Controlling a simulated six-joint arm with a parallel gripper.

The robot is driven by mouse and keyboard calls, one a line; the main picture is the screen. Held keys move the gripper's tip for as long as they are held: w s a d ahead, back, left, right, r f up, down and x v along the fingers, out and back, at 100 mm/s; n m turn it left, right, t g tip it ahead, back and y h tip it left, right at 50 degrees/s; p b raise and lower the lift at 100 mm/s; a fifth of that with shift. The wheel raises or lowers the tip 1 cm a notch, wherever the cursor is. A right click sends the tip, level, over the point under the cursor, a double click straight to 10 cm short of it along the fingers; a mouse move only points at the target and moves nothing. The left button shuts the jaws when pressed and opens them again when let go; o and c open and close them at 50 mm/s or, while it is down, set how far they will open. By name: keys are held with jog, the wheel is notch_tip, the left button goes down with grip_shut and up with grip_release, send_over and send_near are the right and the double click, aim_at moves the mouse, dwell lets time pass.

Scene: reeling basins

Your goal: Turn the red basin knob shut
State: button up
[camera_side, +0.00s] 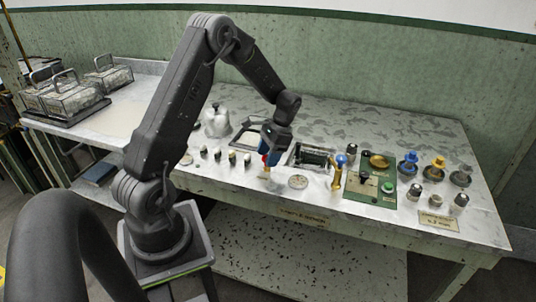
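A small patch of red (265,158), which looks like the red basin knob, shows right at the end of my gripper (267,162). A pale brass-coloured post (265,173) stands just below it on the speckled worktop. My gripper points down over the red knob from above, with a dark blue part just above the red. The fingers are too small and too covered to tell whether they are closed on the knob or only around it. The knob's turn angle cannot be made out.
A blue-topped brass tap (337,177) and a sunken basin (311,157) are just right of my gripper. A green panel (370,183) and several knobs are further right. Several small dark-topped pegs (232,158) and a white kettle-like vessel (217,123) are left. Wire baskets (72,95) stand far left.

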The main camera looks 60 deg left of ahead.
jog(key=v, duration=1.4)
jog(key=shift+s, duration=0.1)
jog(key=s+d+r+t+y, duration=0.1)
jog(key=s+d+r+t, duration=0.2)
jog(key=d+r, duration=0.3)
jog(key=s+d+r+t, duration=0.2)
jog(key=s+d+r, duration=0.2)
jog(key=d, duration=0.4)
jog(key=s+d+t+h, duration=0.1)
jog(key=s+d+t, duration=0.4)
jog(key=s+d, duration=0.5)
jog(key=shift+s+f, duration=0.4)
jog(key=shift+s, duration=0.75)
